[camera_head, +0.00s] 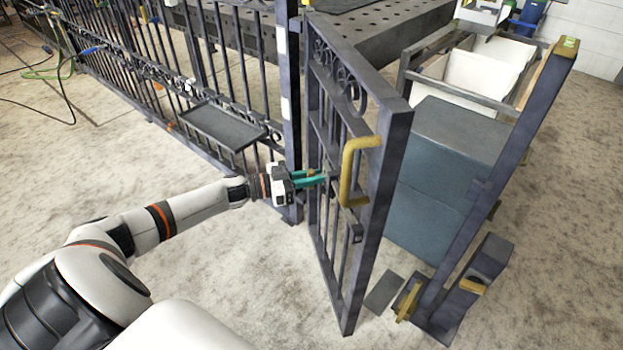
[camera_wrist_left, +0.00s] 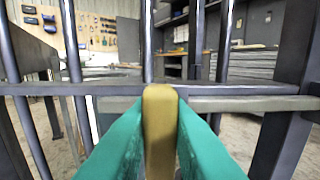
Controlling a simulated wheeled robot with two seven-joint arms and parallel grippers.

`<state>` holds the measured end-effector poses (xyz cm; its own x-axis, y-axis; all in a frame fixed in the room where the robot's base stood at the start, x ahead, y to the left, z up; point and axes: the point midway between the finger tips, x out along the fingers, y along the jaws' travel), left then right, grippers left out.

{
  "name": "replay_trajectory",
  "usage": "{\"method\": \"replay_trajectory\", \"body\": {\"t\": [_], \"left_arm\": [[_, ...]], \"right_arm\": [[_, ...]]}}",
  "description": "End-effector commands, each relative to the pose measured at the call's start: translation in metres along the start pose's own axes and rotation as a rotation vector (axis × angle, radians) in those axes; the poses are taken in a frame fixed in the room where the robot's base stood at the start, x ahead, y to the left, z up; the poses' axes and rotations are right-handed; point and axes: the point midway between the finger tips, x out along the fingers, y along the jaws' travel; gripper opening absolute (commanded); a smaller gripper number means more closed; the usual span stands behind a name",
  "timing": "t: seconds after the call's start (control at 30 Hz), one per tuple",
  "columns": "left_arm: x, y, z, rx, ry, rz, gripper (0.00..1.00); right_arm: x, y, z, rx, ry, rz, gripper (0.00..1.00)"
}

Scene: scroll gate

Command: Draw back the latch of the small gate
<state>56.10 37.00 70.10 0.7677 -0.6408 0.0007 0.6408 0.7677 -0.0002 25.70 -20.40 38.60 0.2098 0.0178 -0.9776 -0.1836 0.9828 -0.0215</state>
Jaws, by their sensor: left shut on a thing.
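The small gate (camera_head: 397,150) is a dark metal frame with upright bars and scrollwork near its top. It stands ajar, its free edge apart from the post on the right. A yellow pull handle (camera_head: 347,175) is fixed near its free edge. My left gripper (camera_head: 322,178) reaches the bars at mid-height, left of the handle. In the left wrist view its teal fingers are shut on a brass-yellow latch knob (camera_wrist_left: 160,125) in front of a horizontal rail (camera_wrist_left: 245,104). The fingers hide the knob's sides. The latch bolt cannot be made out clearly. My right gripper is out of view.
A dark post (camera_head: 522,125) with yellow-marked fittings at its foot stands right of the gate. A blue-grey box (camera_head: 445,165) is behind the gate. A railing fence (camera_head: 150,75) with a dark tray (camera_head: 222,126) runs left. The floor in front is clear.

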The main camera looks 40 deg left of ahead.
Motion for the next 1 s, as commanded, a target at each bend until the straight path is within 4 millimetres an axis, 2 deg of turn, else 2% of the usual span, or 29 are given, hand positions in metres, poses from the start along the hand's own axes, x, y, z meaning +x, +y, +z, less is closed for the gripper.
{"method": "replay_trajectory", "body": {"t": [0.03, 0.07, 0.17, 0.43, 0.57, 0.73, 0.8, 1.0], "left_arm": [[-0.001, 0.006, 0.003, 0.005, 0.001, 0.014, 0.0], [-0.002, 0.006, 0.003, 0.005, 0.001, 0.015, 0.21], [-0.001, 0.006, 0.003, 0.005, 0.0, 0.014, 0.38], [-0.001, 0.003, 0.002, 0.003, 0.001, 0.009, 0.38], [-0.009, 0.003, 0.001, 0.001, 0.003, 0.009, 0.38], [-0.039, 0.003, 0.001, 0.0, 0.007, 0.01, 0.38], [-0.055, 0.003, 0.001, 0.001, 0.007, 0.01, 0.38], [-0.095, 0.003, 0.001, 0.001, 0.005, 0.011, 0.38]], "right_arm": [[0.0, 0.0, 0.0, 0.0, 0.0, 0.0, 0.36], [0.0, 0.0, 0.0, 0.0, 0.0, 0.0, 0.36], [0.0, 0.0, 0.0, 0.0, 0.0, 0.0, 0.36], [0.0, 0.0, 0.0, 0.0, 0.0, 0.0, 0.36], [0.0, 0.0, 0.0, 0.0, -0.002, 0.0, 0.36], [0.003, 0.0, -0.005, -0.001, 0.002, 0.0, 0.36], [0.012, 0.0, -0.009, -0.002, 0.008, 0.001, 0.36], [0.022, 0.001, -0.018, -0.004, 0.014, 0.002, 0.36]]}}
